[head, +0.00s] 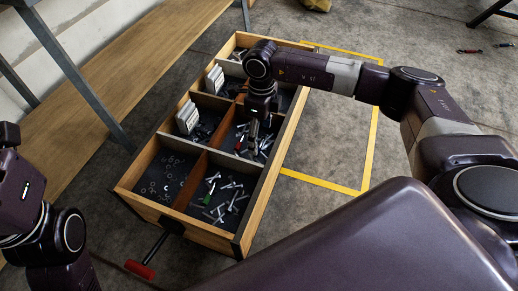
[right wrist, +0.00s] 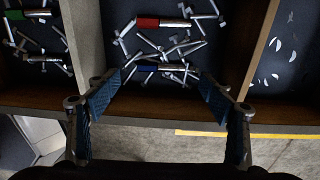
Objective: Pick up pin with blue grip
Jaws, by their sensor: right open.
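The pin with the blue grip (right wrist: 148,68) lies among loose silver bolts in a compartment of the wooden crate (head: 272,188). In the right wrist view it lies roughly level, between and just beyond my open fingertips. My right gripper (head: 254,143) reaches down into the middle right compartment; its open fingers (right wrist: 161,86) also show in the right wrist view. It holds nothing. In the head view the blue grip cannot be made out beside the gripper. Part of my left arm shows at the left edge; its gripper is out of frame.
A red-grip pin (right wrist: 161,22) lies farther in the same compartment. A green-grip pin (head: 207,199) lies in the front right one. Wooden dividers and the crate's side wall surround the gripper. Yellow tape (head: 372,140) marks clear floor to the right.

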